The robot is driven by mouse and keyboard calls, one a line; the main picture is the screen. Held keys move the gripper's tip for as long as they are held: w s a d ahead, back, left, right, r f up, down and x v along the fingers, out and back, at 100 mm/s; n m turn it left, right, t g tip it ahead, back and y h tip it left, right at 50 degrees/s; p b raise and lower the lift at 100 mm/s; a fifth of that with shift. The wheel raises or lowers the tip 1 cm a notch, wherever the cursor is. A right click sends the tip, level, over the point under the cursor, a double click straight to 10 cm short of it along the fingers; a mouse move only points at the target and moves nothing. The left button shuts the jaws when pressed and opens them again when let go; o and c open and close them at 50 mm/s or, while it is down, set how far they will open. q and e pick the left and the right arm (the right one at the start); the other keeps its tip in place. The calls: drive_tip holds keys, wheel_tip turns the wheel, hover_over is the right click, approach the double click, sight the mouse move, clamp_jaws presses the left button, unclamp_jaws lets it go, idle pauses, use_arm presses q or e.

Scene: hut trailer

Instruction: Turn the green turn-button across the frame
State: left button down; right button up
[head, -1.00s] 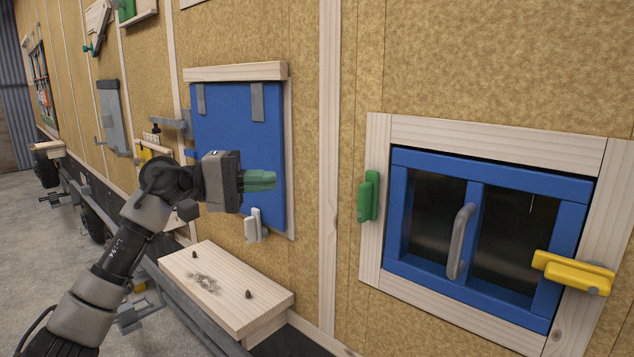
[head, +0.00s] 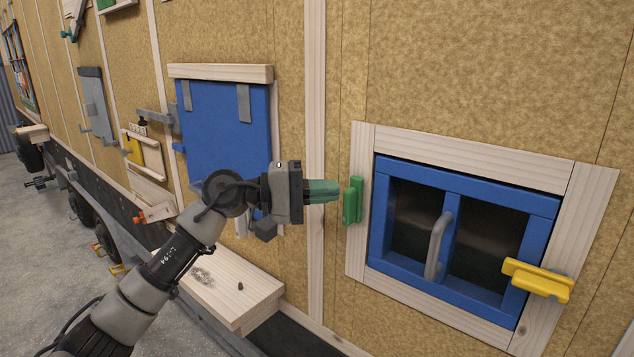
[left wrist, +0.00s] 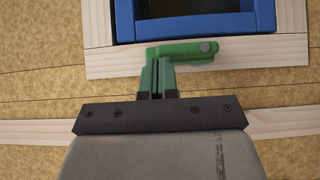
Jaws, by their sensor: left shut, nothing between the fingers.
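The green turn-button (head: 353,201) is mounted on the left side of the pale wooden frame (head: 355,248) around the blue window (head: 377,225). It stands upright, along that side of the frame. My left gripper (head: 338,191) has green fingers, is shut and empty, and its tips are right beside the turn-button's left side. In the left wrist view the turn-button (left wrist: 190,51) lies along the frame, with the fingertips (left wrist: 158,62) at its left end; I cannot tell whether they touch. My right gripper is not in view.
A yellow turn-button (head: 538,279) lies across the right side of the frame. A grey handle (head: 438,245) stands out from the window's middle bar. A blue hatch (head: 222,130) and a wooden shelf (head: 232,290) are on the left.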

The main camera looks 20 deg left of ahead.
sight(351, 195)
use_arm(q)
drive_tip(key=shift+s+d+r+m+y+b, duration=0.1)
drive_tip(key=shift+d+m+y+b, duration=0.2)
drive_tip(key=shift+m+y+b, duration=0.3)
idle(0.4)
drive_tip(key=y+b, duration=0.1)
drive_tip(key=d+m+y, duration=0.1)
drive_tip(key=d+m+g+y+b, duration=0.1)
drive_tip(key=shift+s+r+b, duration=0.35)
drive_tip(key=shift+s, duration=0.05)
drive_tip(key=d+m+y, duration=0.2)
drive_tip(key=y, duration=0.1)
drive_tip(key=shift+s+d+f+m+b, duration=0.1)
drive_tip(key=shift+s+m+b, duration=0.2)
drive_tip(key=shift+s+b, duration=0.1)
drive_tip(key=y, duration=0.1)
drive_tip(key=d+m+y, duration=0.1)
drive_tip(key=shift+s+f+t+y, duration=0.2)
drive_tip(key=shift+f+t+y, duration=0.1)
drive_tip(key=shift+t, duration=0.1)
drive_tip(key=shift+s+d+f+m+y+b, duration=0.1)
drive_tip(key=shift+d+f+m+y+b, duration=0.35)
drive_tip(key=shift+y, duration=0.45)
drive_tip(key=shift+r, duration=0.25)
